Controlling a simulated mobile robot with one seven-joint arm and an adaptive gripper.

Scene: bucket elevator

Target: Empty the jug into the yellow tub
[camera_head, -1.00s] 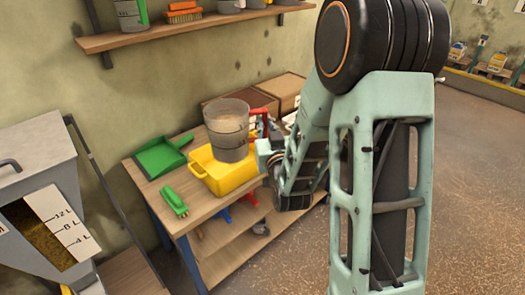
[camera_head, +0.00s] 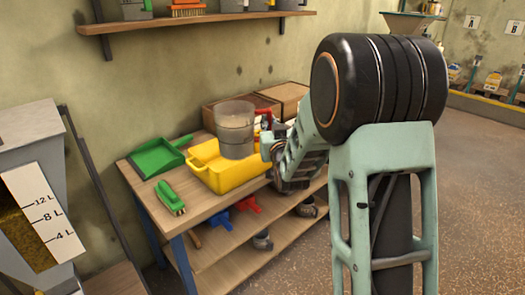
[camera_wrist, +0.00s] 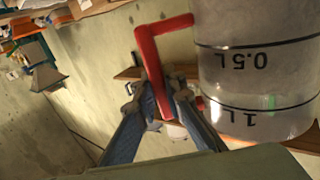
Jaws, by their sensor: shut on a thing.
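The jug (camera_head: 236,130) is a clear grey measuring jug with a red handle. It looks about upright over the back right part of the yellow tub (camera_head: 228,178), which stands on the bench. The jug looks see-through; I cannot tell whether anything is left in it. In the wrist view the jug (camera_wrist: 255,75) fills the right side, its 0.5 L and 1 L marks upside down. My gripper (camera_wrist: 155,98) is shut on the red handle (camera_wrist: 150,75). In the head view my gripper (camera_head: 268,145) is partly hidden at the tub's right. The tub's floor is hidden.
A green dustpan (camera_head: 158,156) and a green brush (camera_head: 170,197) lie left of the tub on the bench (camera_head: 200,210). A wall shelf (camera_head: 200,23) hangs above. A grey hopper with a litre scale (camera_head: 40,215) stands at left.

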